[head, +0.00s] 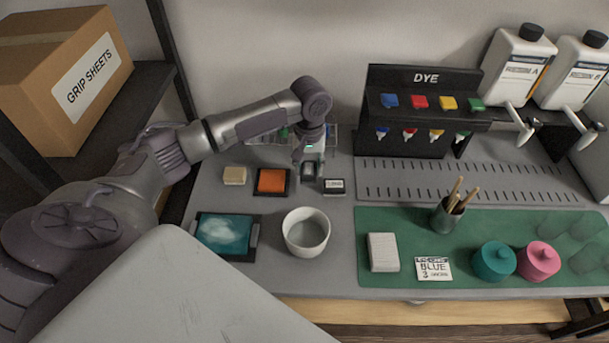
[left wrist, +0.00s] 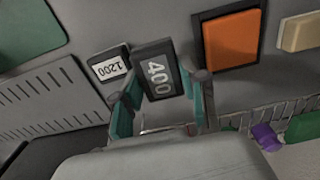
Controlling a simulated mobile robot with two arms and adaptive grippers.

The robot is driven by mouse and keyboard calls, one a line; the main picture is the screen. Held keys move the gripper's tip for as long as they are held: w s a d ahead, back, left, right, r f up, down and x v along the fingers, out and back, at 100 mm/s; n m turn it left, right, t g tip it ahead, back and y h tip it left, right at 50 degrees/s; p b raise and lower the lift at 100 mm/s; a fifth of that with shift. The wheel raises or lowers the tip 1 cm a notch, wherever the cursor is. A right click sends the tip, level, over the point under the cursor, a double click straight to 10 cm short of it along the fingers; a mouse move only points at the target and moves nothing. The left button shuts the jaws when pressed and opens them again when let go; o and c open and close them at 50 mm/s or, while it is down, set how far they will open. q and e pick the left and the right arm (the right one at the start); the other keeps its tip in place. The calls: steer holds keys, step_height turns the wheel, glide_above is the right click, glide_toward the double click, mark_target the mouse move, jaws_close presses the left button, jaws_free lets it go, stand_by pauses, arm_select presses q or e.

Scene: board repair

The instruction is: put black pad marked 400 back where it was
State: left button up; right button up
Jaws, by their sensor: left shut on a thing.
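The black pad marked 400 (left wrist: 158,72) is between the two fingers of my left gripper (left wrist: 163,105), which is shut on it. In the head view my left gripper (head: 309,160) points down over the back of the bench, and the pad (head: 309,173) shows as a small dark block below it. I cannot tell if the pad touches the bench. A second black pad marked 1200 (left wrist: 108,66) lies right beside it; it also shows in the head view (head: 334,186). My right gripper is not in view.
An orange pad in a dark frame (head: 272,181) and a beige block (head: 235,176) lie left of the gripper. A dye rack (head: 420,112) stands right.

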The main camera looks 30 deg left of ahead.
mark_target(304, 175)
arm_select(q)
steer(key=shift+a+f, duration=0.45)
steer(key=shift+a, duration=0.15)
step_height(304, 175, down, 3)
steer(key=shift+s+f, duration=0.1)
steer(key=shift+f, duration=0.35)
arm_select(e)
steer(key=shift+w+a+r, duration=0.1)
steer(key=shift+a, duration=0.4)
arm_select(q)
steer(key=o, duration=1)
steer(key=shift+f, duration=0.1)
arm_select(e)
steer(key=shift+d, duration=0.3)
